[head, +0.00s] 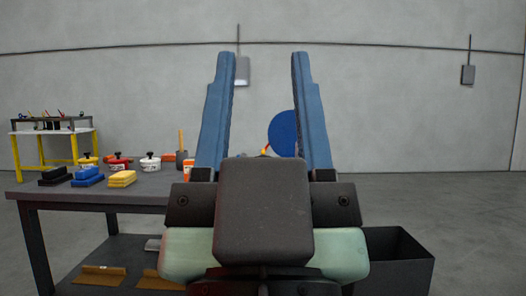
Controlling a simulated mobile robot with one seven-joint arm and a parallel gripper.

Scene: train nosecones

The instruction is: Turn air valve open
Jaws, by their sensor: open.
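My gripper (263,62) is in the middle of the head view. Its two blue fingers point up, spread wide apart, with nothing held between them. A blue disc (283,133) shows behind the gap, partly covered by the right finger. A small red and yellow piece (266,150) shows at the disc's lower left, mostly hidden by my gripper's dark body. I cannot tell whether either belongs to the air valve. No air valve can be clearly made out.
A dark table (120,195) at left holds blue blocks (88,177), yellow blocks (122,179), black blocks and several tins. A yellow-legged bench (54,132) stands farther back. A dark open bin (400,262) is at lower right. Floor at right is clear.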

